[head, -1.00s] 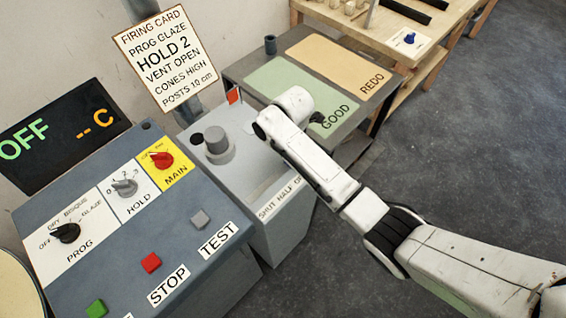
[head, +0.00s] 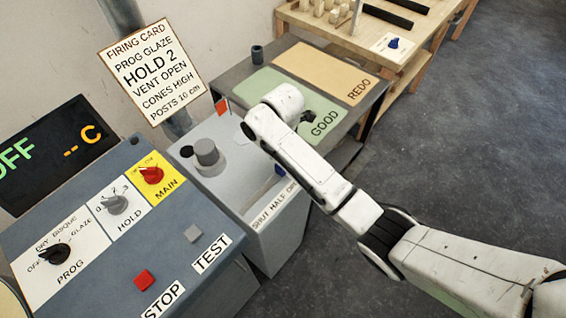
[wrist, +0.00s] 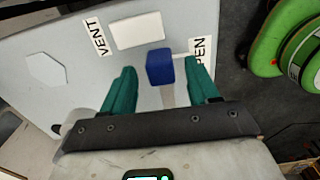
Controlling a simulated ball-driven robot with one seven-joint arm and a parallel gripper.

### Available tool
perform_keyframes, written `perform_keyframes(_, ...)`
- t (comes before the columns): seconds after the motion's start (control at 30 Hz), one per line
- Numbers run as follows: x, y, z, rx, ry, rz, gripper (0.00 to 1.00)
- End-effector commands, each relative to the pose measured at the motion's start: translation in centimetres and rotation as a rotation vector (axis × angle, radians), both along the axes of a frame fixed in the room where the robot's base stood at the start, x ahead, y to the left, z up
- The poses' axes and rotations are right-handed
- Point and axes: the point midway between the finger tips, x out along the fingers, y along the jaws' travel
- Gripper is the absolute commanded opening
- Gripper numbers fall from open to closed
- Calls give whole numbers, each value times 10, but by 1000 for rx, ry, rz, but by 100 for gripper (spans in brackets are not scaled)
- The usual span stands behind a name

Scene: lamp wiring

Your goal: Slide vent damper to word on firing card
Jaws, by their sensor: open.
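The firing card (head: 150,70) on a post reads PROG GLAZE, HOLD 2, VENT OPEN, CONES HIGH, POSTS 10 cm. The vent damper's blue knob (wrist: 159,67) stands on the grey vent box near the partly covered OPEN label (wrist: 197,62). In the head view a bit of the blue knob (head: 281,168) shows beside my arm. My gripper (wrist: 161,72) is open, with one teal finger on each side of the knob; the right finger is closer to it. Contact cannot be told. In the head view my arm hides the gripper and part of the SHUT HALF OPEN strip (head: 272,207).
The control panel (head: 203,218) with PROG, HOLD and MAIN knobs is on the left. The vent box also carries a grey round cap (head: 206,152) and a small red flag (head: 222,107). Behind are green GOOD (head: 250,91) and tan REDO (head: 322,68) mats. Open floor lies right.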

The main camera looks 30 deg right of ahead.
Motion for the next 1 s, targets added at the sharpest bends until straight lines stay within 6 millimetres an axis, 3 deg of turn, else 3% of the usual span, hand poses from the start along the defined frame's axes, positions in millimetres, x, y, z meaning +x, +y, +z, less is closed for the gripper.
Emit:
perform_keyframes(0.2,1,0,43,0,-4,1,60)
perform_keyframes(0.4,1,-1,70,0,-2,-2,60)
perform_keyframes(1.0,0,-1,76,0,0,-2,60)
